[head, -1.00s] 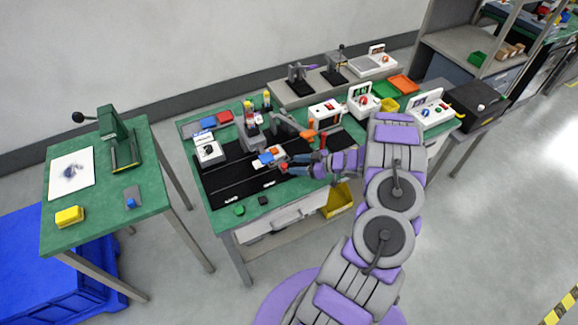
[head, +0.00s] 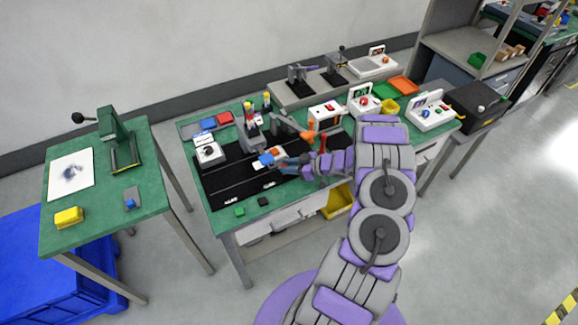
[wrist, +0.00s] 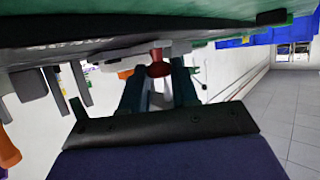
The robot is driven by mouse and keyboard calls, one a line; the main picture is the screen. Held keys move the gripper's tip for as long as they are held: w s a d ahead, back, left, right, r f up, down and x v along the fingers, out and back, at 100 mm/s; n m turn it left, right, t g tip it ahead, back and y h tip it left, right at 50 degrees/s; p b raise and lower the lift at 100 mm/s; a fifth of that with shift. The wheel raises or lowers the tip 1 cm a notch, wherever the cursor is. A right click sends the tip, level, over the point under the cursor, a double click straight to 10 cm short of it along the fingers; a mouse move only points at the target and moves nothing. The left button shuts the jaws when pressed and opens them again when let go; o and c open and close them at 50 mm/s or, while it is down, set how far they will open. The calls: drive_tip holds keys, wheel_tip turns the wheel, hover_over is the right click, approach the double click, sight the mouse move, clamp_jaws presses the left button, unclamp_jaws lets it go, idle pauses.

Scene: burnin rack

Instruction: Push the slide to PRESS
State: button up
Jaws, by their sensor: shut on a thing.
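The slide (head: 268,160) is a small carriage with blue, white and orange parts on a black track plate (head: 228,186) on the green bench. My gripper (head: 284,162) is at its near right side. In the wrist view, my gripper (wrist: 158,82) has its two dark fingers on either side of a red knob (wrist: 157,64) and is shut on it. The head view hides the knob behind my gripper. A grey press-like fixture (head: 252,136) stands just behind the slide. White labels on the plate are too small to read.
A white box with a dial (head: 208,152) stands left of the track. An orange-handled tool (head: 307,134) and a white box with a red button (head: 325,114) stand to the right. Small green (head: 239,211) and black blocks lie at the front edge.

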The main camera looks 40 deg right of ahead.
clamp_jaws()
drive_tip(key=shift+d, duration=0.15)
drive_tip(key=d, duration=0.2)
drive_tip(key=s+d+b, duration=0.1)
drive_tip(key=d, duration=0.4)
drive_tip(key=shift+s+d+r, duration=0.1)
drive_tip(key=shift+s+d, duration=0.25)
drive_tip(key=shift+s, duration=0.05)
